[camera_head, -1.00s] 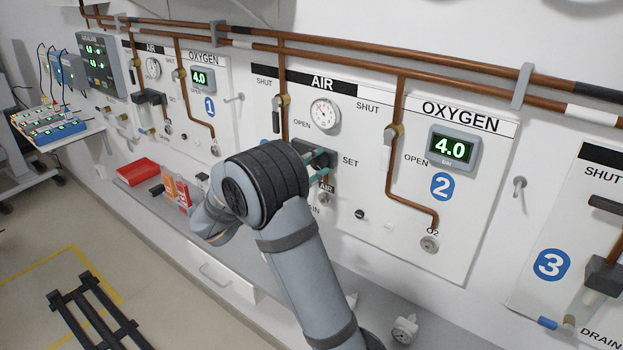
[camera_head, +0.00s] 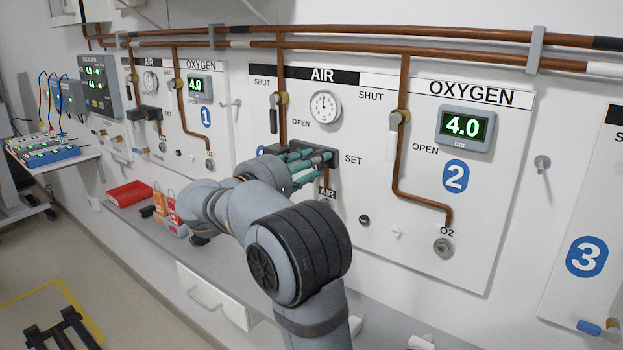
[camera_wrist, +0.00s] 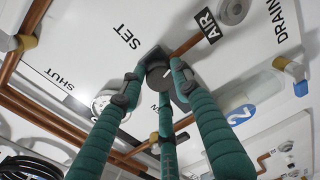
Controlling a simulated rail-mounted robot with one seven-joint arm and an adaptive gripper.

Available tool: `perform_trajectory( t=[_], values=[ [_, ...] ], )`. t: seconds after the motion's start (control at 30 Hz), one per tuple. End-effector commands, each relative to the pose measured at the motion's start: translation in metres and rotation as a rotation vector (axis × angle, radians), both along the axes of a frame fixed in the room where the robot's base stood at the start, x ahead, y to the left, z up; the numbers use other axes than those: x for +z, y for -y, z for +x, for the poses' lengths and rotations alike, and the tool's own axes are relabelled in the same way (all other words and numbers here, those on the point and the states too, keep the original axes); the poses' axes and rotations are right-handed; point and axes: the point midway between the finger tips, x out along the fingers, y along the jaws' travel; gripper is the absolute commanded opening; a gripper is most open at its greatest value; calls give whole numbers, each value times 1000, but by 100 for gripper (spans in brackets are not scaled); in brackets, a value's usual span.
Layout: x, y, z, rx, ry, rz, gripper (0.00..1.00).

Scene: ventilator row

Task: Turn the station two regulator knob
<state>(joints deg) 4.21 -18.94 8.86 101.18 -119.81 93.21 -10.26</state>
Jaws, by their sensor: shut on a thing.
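The station two regulator (camera_head: 328,151) is a dark block on the white AIR panel, beside the SET label and below the round gauge (camera_head: 324,107). My gripper (camera_head: 312,162) is at its front with teal fingers reaching to it from the left. In the wrist view, the dark round regulator knob (camera_wrist: 158,74) carries a pale pointer mark. The gripper's three fingers (camera_wrist: 160,82) are closed around the knob. In the head view the knob is mostly hidden by the fingers.
Copper pipes (camera_head: 403,165) run above and beside the regulator. The oxygen display (camera_head: 465,127) reads 4.0. A shelf below holds a red tray (camera_head: 128,193) and small boxes (camera_head: 172,205).

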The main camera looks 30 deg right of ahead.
Motion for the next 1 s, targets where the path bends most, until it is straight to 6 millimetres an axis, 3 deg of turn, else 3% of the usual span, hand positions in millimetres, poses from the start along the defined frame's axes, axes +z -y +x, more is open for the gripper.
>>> perform_trajectory(
  t=[0.73, 0.77, 1.0],
  values=[
    [-3, 3, -3, -14, 75, 47, 5],
    [-3, 3, -3, -15, 75, 47, 32],
    [-3, 3, -2, -11, 75, 44, 46]
  ],
)
